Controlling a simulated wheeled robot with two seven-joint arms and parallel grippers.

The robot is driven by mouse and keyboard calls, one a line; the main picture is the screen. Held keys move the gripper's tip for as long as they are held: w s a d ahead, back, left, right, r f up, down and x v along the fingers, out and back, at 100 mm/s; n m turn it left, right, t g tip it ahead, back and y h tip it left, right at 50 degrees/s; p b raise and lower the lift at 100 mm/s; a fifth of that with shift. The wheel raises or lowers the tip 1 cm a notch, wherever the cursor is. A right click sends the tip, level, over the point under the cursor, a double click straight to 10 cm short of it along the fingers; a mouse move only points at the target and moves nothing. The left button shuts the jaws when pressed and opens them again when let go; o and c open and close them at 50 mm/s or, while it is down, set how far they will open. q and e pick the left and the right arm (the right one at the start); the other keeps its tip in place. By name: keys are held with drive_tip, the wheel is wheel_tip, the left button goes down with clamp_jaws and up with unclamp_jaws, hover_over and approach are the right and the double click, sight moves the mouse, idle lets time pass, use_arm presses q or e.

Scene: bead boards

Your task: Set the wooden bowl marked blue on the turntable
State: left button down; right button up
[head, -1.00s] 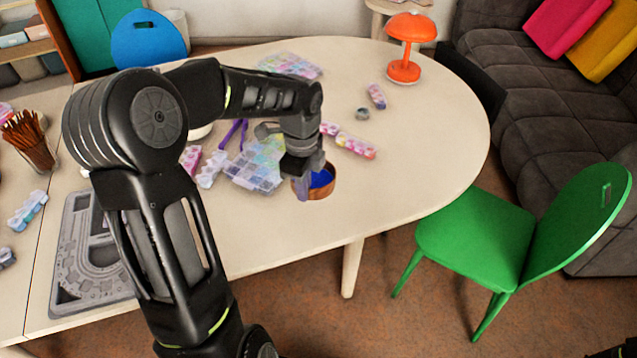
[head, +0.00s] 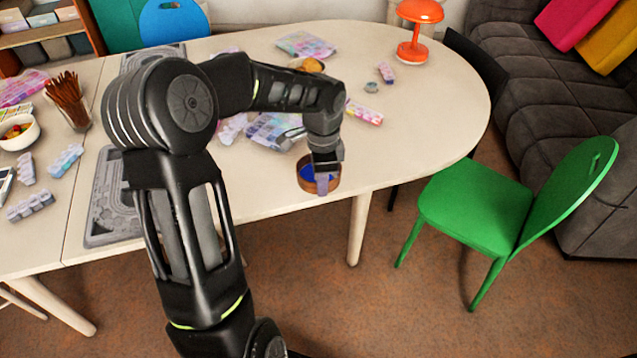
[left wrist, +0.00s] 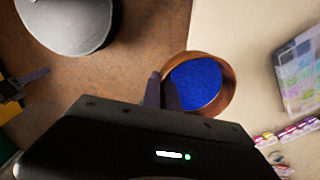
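The wooden bowl (head: 301,183) has a round brown wall and a blue filling. It overlaps the table's front edge in the head view; the left wrist view also shows the bowl (left wrist: 228,92) against table and floor. My left gripper (head: 324,184) comes down over its near side. In the left wrist view its two fingers (left wrist: 162,92) are close together at the bowl's rim, shut on the wall. My right gripper (left wrist: 36,76) seems to show at the left edge of the left wrist view; its opening is unclear. I cannot make out a turntable; my left arm covers part of the table.
Bead boxes (head: 272,130) lie behind the bowl on the table (head: 420,120). A round golden-brown thing (head: 312,65) is partly behind my arm. An orange lamp (head: 412,50) stands at the back. A green chair (head: 475,215) stands right. The table's right part is mostly clear.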

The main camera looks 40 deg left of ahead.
use_arm(q)
drive_tip(key=w+d+f+n, duration=0.2)
drive_tip(key=d+f+n, duration=0.7)
drive_tip(key=d+f, duration=0.4)
drive_tip(key=d, duration=0.3)
drive_tip(key=shift+w+d, duration=0.25)
drive_tip(key=shift+d, duration=0.15)
drive_tip(key=shift+d, duration=0.1)
